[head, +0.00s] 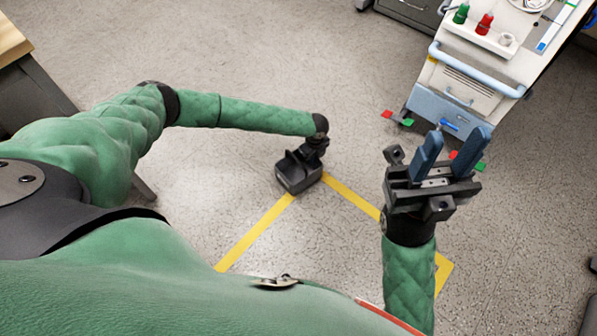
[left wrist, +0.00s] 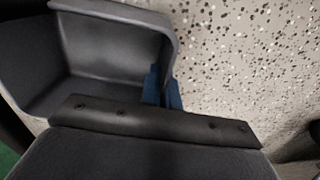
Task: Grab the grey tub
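The grey tub (head: 298,174) is dark and open-topped, and shows near the middle of the head view, at the end of my left arm. My left gripper (head: 312,148) is at the tub's upper right edge. In the left wrist view the tub (left wrist: 110,50) fills the upper left, and the blue fingers of my left gripper (left wrist: 162,88) are close together at its side wall, one on each side of it. The fingers look shut on that wall; their tips are partly hidden. My right gripper (head: 456,145) is empty, its two blue fingers apart, well right of the tub.
A white and blue cart (head: 470,85) with red and green bottles stands at the upper right. Yellow tape (head: 255,233) marks the floor. A wood-topped cabinet (head: 30,90) is at the left edge. Open floor lies between cabinet and cart.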

